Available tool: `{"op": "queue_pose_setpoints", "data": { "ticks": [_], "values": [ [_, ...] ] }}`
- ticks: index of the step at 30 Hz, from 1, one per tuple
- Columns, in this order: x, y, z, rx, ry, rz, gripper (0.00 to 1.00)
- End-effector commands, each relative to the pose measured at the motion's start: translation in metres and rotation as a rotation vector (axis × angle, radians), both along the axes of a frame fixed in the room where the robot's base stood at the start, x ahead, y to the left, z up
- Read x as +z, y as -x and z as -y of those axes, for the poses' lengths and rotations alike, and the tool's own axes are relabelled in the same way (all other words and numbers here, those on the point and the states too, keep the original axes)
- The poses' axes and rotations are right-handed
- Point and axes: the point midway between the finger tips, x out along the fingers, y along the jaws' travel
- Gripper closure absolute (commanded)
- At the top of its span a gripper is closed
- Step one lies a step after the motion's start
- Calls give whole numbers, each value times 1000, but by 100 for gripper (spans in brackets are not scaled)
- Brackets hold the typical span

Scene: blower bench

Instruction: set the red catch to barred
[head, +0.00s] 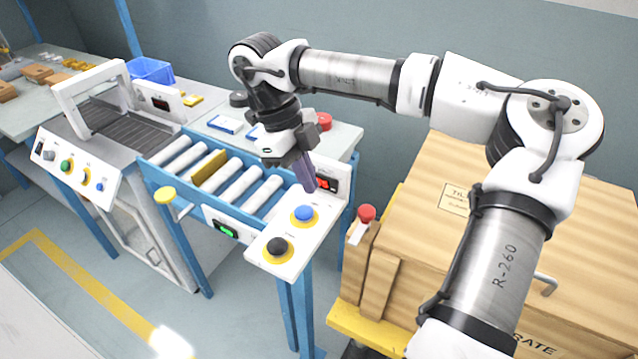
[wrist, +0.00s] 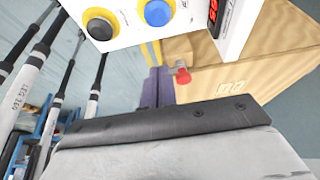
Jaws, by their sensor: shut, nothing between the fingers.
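The red catch (head: 366,213) has a round red knob and a pale plate below it. It is on a wooden post at the left side of the big crate (head: 432,225). In the wrist view the red catch (wrist: 183,77) shows just right of my fingers. I cannot read a marking for its setting. My gripper (head: 310,188) is shut and empty, with its purple fingers above the roller bench's right end, up and left of the catch. In the wrist view my gripper (wrist: 160,72) points toward the crate's post, and no contact with the catch can be made out.
The roller bench's white panel (head: 285,235) carries a blue button (head: 303,214), a black button (head: 277,246) and a red display (head: 325,184). A yellow knob (head: 165,195) juts from the bench's front. A red button (head: 324,121) stands behind. The crate rests on a yellow base (head: 372,328).

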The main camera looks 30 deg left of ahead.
Motion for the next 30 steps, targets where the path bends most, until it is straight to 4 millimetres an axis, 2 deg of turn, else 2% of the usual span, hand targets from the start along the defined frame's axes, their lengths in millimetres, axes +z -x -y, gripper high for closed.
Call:
{"op": "queue_pose_setpoints", "data": {
  "ticks": [11,15,19,30],
  "values": [
    [-72,2,31,0,1,-5,100],
    [-70,2,52,-2,0,-1,100],
    [-72,2,64,-2,-1,0,100],
    [-74,3,70,0,-1,0,100]
  ]
}}
